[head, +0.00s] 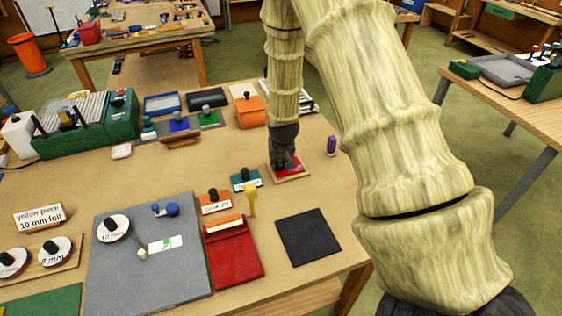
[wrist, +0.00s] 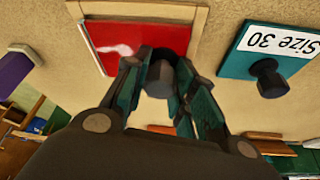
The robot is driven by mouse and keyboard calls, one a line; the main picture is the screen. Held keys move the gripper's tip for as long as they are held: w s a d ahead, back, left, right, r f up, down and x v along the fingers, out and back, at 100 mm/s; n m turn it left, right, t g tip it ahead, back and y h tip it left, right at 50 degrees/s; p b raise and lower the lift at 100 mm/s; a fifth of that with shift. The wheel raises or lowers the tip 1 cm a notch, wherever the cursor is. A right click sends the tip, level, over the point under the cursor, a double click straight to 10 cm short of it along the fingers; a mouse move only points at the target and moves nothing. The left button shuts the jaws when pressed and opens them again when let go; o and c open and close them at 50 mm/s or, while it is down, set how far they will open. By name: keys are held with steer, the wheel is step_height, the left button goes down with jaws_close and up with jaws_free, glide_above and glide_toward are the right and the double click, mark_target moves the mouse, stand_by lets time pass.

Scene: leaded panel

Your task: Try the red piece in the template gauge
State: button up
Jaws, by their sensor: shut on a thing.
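My gripper (head: 284,162) is shut on the dark knob (wrist: 160,78) of the red piece (wrist: 112,42). In the head view the red piece (head: 279,169) shows low under my gripper, at the table's middle right. The frame (head: 291,179) lies on the table.
A teal "Size 30" block (wrist: 262,60) with a black knob lies beside the frame. An orange knobbed block (head: 214,205), a red holder (head: 234,255), a dark mat (head: 308,238) and a grey board (head: 180,275) lie nearer. A purple block (head: 331,146) stands to the right.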

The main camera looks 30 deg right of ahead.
steer(key=shift+f, duration=0.15)
stand_by(0.4)
steer(key=o, duration=1)
steer(key=shift+o, duration=0.2)
steer(key=v, duration=1.2)
